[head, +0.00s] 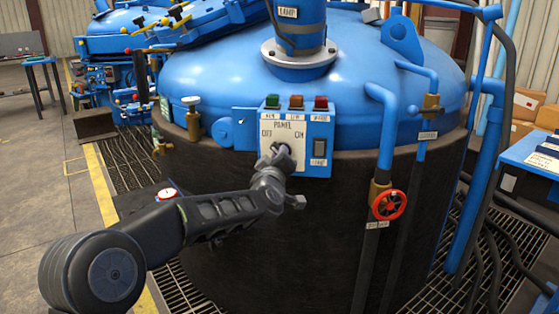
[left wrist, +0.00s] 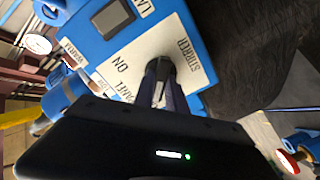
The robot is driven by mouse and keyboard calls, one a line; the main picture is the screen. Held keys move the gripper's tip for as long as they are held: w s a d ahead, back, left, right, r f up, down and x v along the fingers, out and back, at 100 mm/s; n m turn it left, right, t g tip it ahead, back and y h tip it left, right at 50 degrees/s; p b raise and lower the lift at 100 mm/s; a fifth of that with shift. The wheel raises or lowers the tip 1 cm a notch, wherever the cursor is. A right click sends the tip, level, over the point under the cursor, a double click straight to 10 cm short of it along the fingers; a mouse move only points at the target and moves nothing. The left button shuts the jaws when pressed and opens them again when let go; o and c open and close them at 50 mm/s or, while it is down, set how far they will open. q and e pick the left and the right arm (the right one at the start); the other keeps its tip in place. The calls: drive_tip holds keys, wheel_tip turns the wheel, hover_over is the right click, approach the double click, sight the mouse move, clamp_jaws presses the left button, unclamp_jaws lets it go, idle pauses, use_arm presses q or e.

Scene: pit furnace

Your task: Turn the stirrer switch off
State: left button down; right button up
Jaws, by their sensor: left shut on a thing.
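The blue control box (head: 319,130) is on the front of the blue furnace vessel. Its white plate (head: 271,133) reads PANEL, with OFF at left and ON at right. In the left wrist view, the plate (left wrist: 188,62) also shows the word STIRRER beside the dark stirrer switch (left wrist: 159,67). My left gripper (head: 279,153) is at the plate, its fingers shut on the switch knob. The fingers (left wrist: 161,84) also show in the left wrist view. They cover most of the knob, so I cannot tell which way it points. My right gripper is not in view.
Green (head: 272,101), orange (head: 296,102) and red (head: 321,103) lamps top the box. A dark rocker switch (head: 319,148) is at its right. A red valve wheel (head: 389,204) and blue pipes (head: 388,130) stand to the right. A brass valve (head: 192,117) is to the left.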

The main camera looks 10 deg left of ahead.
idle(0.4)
use_arm(q)
drive_tip(key=c, duration=1.4)
unclamp_jaws()
drive_tip(key=shift+o, duration=0.2)
drive_tip(key=s, duration=0.7)
drive_tip(key=shift+s+d, duration=0.4)
drive_tip(key=shift+d, duration=0.05)
